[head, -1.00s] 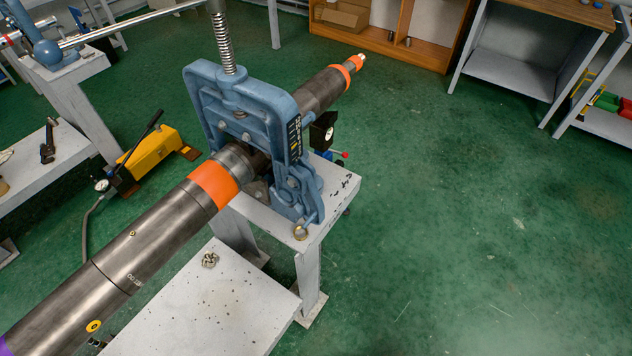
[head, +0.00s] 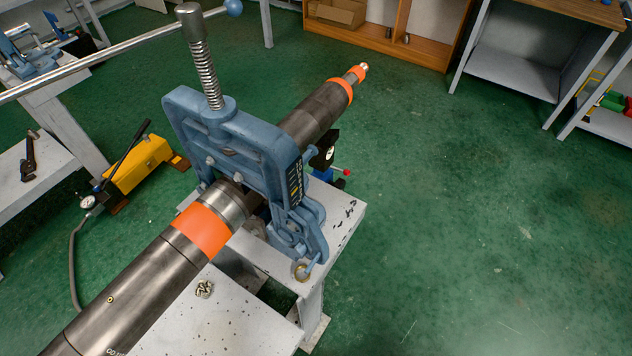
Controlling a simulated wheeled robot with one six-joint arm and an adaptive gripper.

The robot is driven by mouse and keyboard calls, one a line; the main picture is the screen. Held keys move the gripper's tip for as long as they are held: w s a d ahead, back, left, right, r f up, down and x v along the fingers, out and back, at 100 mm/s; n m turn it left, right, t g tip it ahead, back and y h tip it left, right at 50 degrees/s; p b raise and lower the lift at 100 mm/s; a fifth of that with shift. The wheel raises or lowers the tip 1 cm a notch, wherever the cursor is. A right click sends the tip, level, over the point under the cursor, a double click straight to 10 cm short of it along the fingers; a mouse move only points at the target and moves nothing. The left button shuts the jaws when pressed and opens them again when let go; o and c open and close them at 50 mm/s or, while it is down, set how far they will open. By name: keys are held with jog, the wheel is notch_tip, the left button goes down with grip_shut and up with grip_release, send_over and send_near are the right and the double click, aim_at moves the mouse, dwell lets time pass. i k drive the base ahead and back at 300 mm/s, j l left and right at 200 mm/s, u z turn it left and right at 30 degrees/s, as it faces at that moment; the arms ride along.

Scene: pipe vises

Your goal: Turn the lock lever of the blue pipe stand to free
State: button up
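A small lever with a red tip (head: 346,172) sticks out to the right behind the big blue vise, at the middle of the head view. It comes from a small blue part (head: 323,173), mostly hidden by the vise; I cannot tell for sure that this is the blue pipe stand. Whether the lever stands at locked or free is too small to tell. My gripper is not in view.
A blue pipe vise (head: 236,135) on a grey table (head: 343,215) clamps a long pipe (head: 140,290). Its screw (head: 205,75) carries a long bar (head: 110,52). A yellow pump (head: 140,165) stands left. The green floor (head: 450,220) at right is clear.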

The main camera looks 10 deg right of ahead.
aim_at(346, 172)
jog(key=i, duration=0.55)
jog(key=k+l+u, duration=0.25)
jog(key=k+l, duration=0.25)
jog(key=l, duration=0.25)
jog(key=k+l+u, duration=0.25)
jog(key=k+l, duration=0.3)
jog(key=l, duration=0.15)
jog(key=i+l+u, duration=0.15)
jog(key=i+l, duration=0.3)
jog(key=i+l+u, duration=0.1)
jog(key=i+l, duration=0.35)
jog(key=l, duration=0.15)
jog(key=i+l+u, duration=0.15)
jog(key=i+l, duration=0.25)
jog(key=l, duration=0.2)
